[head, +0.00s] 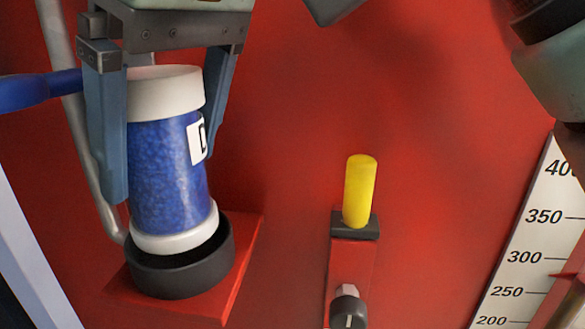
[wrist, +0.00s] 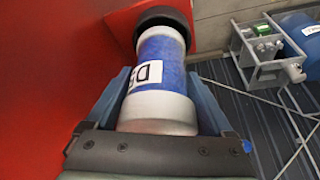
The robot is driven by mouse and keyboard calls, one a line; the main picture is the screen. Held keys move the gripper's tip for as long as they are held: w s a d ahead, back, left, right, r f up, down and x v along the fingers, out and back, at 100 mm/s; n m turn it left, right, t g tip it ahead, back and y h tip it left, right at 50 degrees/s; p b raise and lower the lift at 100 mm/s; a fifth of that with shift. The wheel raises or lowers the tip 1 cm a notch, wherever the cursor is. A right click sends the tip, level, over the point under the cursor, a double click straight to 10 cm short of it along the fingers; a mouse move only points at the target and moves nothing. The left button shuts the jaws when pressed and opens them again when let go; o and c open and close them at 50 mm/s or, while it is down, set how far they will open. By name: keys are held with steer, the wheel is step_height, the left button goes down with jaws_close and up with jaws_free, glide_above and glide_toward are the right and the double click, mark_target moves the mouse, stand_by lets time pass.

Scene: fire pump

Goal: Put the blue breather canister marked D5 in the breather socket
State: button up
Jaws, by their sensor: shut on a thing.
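The blue breather canister (head: 168,175) has white end caps and a white label; in the wrist view the label on the canister (wrist: 160,65) reads D5. My gripper (head: 160,185) is shut on the canister, one finger on each side, and it also shows in the wrist view (wrist: 160,100). The breather socket (head: 180,262) is a dark round cup on a red bracket. The canister's lower white cap is at the socket's mouth, slightly tilted, its bottom edge hidden by the rim. I cannot tell how deep it sits. In the wrist view the socket (wrist: 163,16) is beyond the canister's far end.
A yellow cylinder (head: 359,190) stands on a dark base right of the socket, above a dark knob (head: 347,308). A white scale (head: 540,240) is at the right. A grey pipe (head: 75,130) runs behind my gripper, and a blue handle (head: 40,88) is at the left.

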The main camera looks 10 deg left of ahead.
mark_target(182, 99)
steer(key=shift+f+b, duration=0.85)
steer(key=shift+f, duration=0.65)
steer(key=shift+f, duration=0.2)
steer(key=o, duration=1.4)
steer(key=shift+r, duration=0.1)
steer(key=b+v, duration=0.1)
steer(key=v, duration=0.6)
steer(key=shift+d+r, duration=0.15)
steer(key=shift+r, duration=0.2)
